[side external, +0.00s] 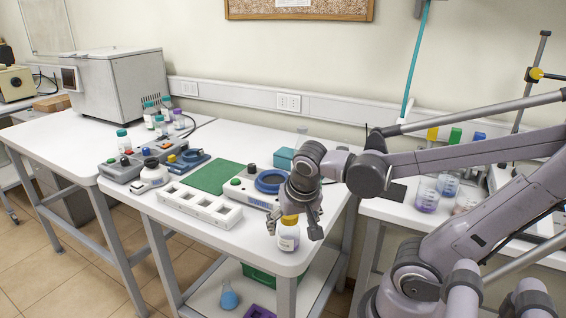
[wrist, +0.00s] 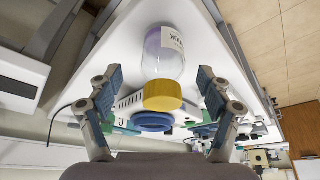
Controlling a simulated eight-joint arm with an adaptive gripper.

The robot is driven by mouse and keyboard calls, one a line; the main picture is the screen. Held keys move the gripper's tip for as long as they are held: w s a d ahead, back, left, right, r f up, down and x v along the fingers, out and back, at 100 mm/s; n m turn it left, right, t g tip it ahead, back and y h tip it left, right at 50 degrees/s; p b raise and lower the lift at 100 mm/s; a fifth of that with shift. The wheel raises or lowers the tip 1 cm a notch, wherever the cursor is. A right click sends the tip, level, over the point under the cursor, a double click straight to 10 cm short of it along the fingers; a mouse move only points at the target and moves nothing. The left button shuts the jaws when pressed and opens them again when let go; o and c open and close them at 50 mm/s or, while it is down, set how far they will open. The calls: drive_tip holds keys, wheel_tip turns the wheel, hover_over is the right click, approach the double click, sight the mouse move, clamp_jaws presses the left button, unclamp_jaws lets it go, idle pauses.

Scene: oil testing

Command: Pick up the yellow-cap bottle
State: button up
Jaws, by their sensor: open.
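The yellow-cap bottle (side external: 288,238) stands upright near the front right corner of the white table, with a white label and pale purple contents. My gripper (side external: 293,228) is above it, pointing down, with its fingers apart on either side of the yellow cap. In the wrist view the bottle (wrist: 165,55) lies between the two open fingers of my gripper (wrist: 161,78), cap toward the palm. Gaps show between the cap and both fingers there. The side view does not show clearly how far down the fingers reach.
A white rack with square openings (side external: 198,205) and a device with a blue ring (side external: 250,194) are left of the bottle. A green mat (side external: 213,177) lies behind the rack. A teal box (side external: 284,158) is farther back. The table's front edge is close to the bottle.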

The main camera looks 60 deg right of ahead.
sight(289, 233)
drive_tip(key=shift+x, duration=2.15)
drive_tip(key=shift+a, duration=0.15)
drive_tip(key=c, duration=1.4)
